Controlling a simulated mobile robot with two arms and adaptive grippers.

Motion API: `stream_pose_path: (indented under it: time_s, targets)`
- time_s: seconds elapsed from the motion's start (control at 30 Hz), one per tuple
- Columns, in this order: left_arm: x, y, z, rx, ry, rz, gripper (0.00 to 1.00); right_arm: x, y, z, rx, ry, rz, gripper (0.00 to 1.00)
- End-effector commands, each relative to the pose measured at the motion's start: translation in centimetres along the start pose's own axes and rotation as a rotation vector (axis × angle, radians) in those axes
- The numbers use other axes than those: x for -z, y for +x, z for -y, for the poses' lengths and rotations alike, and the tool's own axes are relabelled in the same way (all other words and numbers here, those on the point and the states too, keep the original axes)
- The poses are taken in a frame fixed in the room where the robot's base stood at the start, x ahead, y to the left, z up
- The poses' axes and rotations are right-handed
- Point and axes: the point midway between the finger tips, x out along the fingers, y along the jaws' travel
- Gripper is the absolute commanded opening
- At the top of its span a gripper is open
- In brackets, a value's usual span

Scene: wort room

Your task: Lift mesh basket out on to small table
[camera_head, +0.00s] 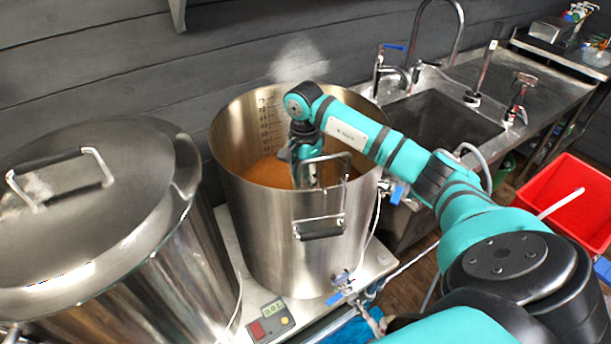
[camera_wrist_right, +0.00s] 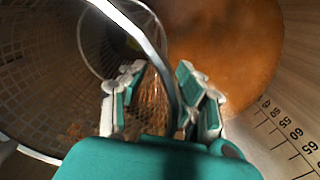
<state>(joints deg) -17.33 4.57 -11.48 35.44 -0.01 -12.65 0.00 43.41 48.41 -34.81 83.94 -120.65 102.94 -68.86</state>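The mesh basket (camera_wrist_right: 42,95) fills the left of the right wrist view, inside the steel kettle (camera_head: 290,235). Its curved metal rim or handle bar (camera_wrist_right: 153,45) runs down between the fingers of my right gripper (camera_wrist_right: 157,98), close to the right finger. The two fingers stand apart and are open around this bar. My left gripper is not in view. I cannot pick out the small table.
Brown wort (camera_head: 265,173) lies in the kettle, with steam above. A lidded steel vessel (camera_head: 100,220) stands close on the left. A sink (camera_head: 440,118) with taps is behind right, and a red bin (camera_head: 570,205) stands at the far right.

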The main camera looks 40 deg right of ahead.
Motion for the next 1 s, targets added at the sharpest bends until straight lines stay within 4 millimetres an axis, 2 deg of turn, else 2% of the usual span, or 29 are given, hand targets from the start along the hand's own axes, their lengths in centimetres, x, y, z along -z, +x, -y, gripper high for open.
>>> stream_pose_path:
  time_s: [0.07, 0.3, 1.0]
  targets:
    - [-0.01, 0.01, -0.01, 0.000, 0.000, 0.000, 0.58, -0.02, 0.01, 0.00, 0.000, 0.000, 0.000, 0.32]
    - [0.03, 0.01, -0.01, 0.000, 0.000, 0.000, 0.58, -0.02, -0.01, 0.00, -0.001, 0.000, 0.000, 0.00]
    - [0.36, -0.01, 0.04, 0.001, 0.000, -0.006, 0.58, -0.01, -0.10, -0.02, -0.001, 0.000, 0.001, 0.00]
